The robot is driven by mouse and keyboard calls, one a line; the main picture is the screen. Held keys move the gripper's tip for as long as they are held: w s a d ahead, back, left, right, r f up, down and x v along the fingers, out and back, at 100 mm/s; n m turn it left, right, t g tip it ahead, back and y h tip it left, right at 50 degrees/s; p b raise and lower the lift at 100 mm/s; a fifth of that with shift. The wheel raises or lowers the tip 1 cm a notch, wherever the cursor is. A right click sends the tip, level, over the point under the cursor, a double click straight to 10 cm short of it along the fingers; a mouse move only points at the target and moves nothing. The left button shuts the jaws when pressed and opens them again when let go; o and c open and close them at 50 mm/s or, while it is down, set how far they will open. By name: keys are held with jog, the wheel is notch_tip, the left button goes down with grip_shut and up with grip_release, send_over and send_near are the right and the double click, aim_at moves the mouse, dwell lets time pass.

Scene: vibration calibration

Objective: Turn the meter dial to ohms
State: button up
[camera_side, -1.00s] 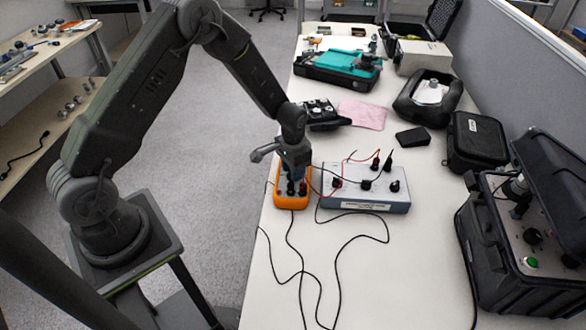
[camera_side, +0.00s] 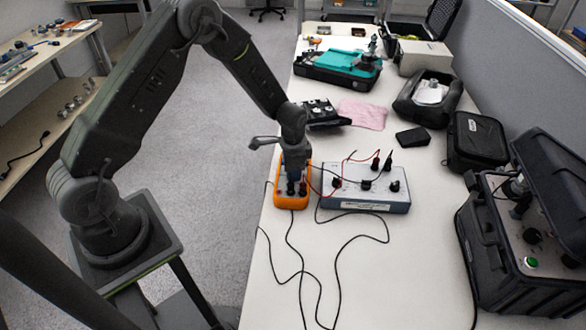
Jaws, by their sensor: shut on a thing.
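The orange meter (camera_side: 280,202) lies on the white table near its left edge, with leads plugged in at its front end. My gripper (camera_side: 293,172) points down over the meter's face and is shut on the meter's dial. The dial itself is hidden behind the fingers, so its setting cannot be read. Black and red leads run from the meter.
A grey box with knobs (camera_side: 365,204) stands just right of the meter, joined by leads. Loose black cables (camera_side: 303,272) lie in front. A black case (camera_side: 530,235) stands at the right. A pink cloth (camera_side: 362,114) and a teal-topped case (camera_side: 340,62) lie farther back.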

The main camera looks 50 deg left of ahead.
jog(key=shift+m, duration=1.1)
jog(key=o, duration=0.9)
notch_tip(320, 180, up, 14)
jog(key=shift+f, duration=0.1)
